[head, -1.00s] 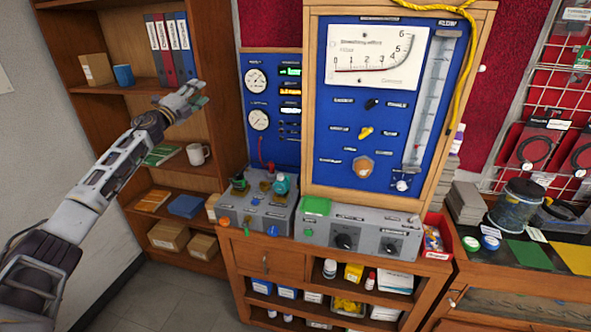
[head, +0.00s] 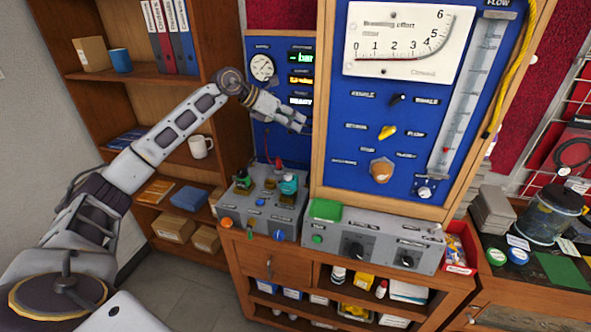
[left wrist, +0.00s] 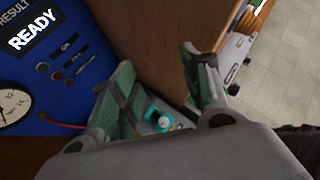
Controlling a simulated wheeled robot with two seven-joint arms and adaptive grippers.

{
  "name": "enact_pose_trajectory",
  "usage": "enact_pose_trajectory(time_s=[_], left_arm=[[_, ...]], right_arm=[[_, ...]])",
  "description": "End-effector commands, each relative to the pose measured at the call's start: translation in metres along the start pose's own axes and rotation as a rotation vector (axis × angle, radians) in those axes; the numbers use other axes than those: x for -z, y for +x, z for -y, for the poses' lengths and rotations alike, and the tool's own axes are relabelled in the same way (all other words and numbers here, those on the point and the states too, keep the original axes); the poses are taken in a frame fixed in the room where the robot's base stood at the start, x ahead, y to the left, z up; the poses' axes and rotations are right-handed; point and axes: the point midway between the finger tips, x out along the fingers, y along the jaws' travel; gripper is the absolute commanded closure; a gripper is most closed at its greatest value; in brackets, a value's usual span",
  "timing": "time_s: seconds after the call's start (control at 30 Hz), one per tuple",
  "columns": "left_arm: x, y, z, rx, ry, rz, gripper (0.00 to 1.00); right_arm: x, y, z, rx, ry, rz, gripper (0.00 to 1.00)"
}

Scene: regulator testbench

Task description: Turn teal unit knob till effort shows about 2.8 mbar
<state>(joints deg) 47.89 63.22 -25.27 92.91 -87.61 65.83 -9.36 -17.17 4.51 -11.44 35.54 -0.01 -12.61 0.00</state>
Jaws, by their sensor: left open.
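The teal unit (head: 289,184) stands on the grey sloped box at the foot of the blue panel. In the left wrist view the teal unit (left wrist: 158,119) shows between my fingers, some distance beyond them, with a pale round top. My left gripper (head: 303,124) is open and empty, in front of the small blue panel, above the teal unit and not touching it. It also shows in the left wrist view (left wrist: 165,85). The breathing effort gauge (head: 404,42) is at the top of the large panel; its red needle lies low, near the scale's baseline. My right gripper is not in view.
The grey sloped box (head: 262,209) also carries a dark green unit (head: 242,182) and a red tube beside it. A grey control box (head: 375,240) with black knobs stands to the right. The wooden frame (head: 323,100) of the large panel rises just right of my left gripper.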

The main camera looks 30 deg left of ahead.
Motion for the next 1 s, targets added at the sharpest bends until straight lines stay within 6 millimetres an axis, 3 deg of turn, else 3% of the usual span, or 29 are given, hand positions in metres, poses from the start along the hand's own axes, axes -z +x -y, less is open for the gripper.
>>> enact_pose_trajectory(time_s=[0.3,0.5,0.67,1.0], left_arm=[[0.064,-0.011,-0.015,-0.109,0.134,-0.313,0.54],[0.095,-0.025,-0.021,-0.121,0.164,-0.473,0.54],[0.107,-0.031,-0.019,-0.104,0.178,-0.534,0.54],[0.107,-0.031,-0.019,-0.099,0.193,-0.534,0.54]], right_arm=[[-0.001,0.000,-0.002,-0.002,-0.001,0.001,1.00],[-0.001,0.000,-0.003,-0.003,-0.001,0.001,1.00],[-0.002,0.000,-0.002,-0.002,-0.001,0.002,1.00],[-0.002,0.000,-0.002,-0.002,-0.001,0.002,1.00]])
